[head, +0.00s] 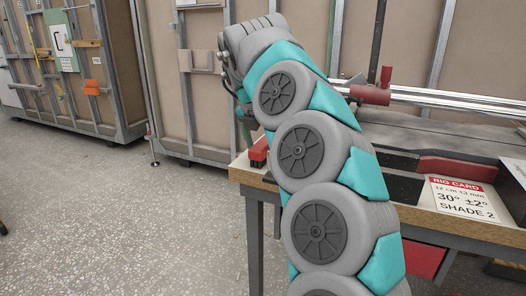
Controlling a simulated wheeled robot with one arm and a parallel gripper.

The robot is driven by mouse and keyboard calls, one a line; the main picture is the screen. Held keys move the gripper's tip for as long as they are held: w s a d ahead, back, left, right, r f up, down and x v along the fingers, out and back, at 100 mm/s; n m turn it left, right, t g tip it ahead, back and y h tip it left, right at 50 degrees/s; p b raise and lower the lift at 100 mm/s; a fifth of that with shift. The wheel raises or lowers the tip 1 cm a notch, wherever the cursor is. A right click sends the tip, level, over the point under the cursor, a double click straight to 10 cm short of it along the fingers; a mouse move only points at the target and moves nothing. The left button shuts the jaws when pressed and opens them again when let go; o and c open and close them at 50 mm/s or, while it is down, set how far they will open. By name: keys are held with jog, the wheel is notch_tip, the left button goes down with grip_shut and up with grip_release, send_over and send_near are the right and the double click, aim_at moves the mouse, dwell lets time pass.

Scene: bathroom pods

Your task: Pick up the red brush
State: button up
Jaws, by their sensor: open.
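A small red object (258,153), which looks like the red brush, lies at the left corner of the workbench (240,174). My arm partly covers it, so its full shape and any bristles are hidden. My gripper (245,110) shows only as a dark part past the bent wrist, above the red object and apart from it. The arm hides most of the gripper and its fingertips. I see nothing held in it.
A rail tool with a red clamp (372,94) lies along the bench behind my arm. A card (461,199) reading 30° ±2° SHADE 2 stands at the right. Framed pod walls (115,60) stand behind. The speckled floor (120,220) at the left is clear.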

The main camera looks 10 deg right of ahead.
jog(key=shift+f, duration=0.3)
dwell(0.4)
grip_shut()
dwell(0.6)
